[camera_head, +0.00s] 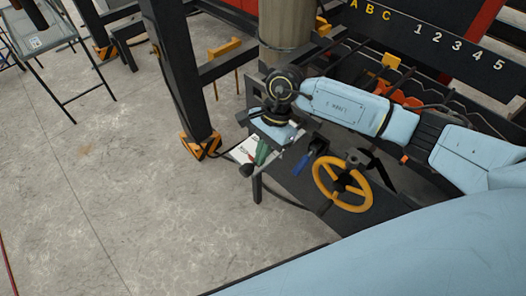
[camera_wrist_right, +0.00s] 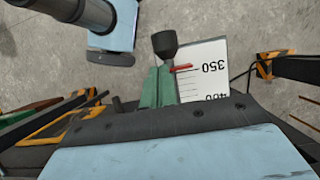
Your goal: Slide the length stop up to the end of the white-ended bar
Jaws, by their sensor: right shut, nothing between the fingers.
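A green block, which looks like the length stop (camera_head: 262,152), is at the near-left end of the dark bench in the head view. In the right wrist view the green block (camera_wrist_right: 157,88) stands beside a white scale (camera_wrist_right: 208,70), with a red pointer (camera_wrist_right: 183,66) near the 350 mark. A black knob (camera_wrist_right: 165,42) is at its far end. My right gripper (camera_head: 279,136) is shut and empty, just above and beside the green block; contact cannot be told. I cannot make out a white-ended bar.
A yellow handwheel (camera_head: 343,184) and a blue handle (camera_head: 302,161) are right of the green block. A dark post (camera_head: 178,65) with an orange foot and a round concrete column (camera_head: 286,32) stand behind. Open concrete floor (camera_head: 130,190) lies left.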

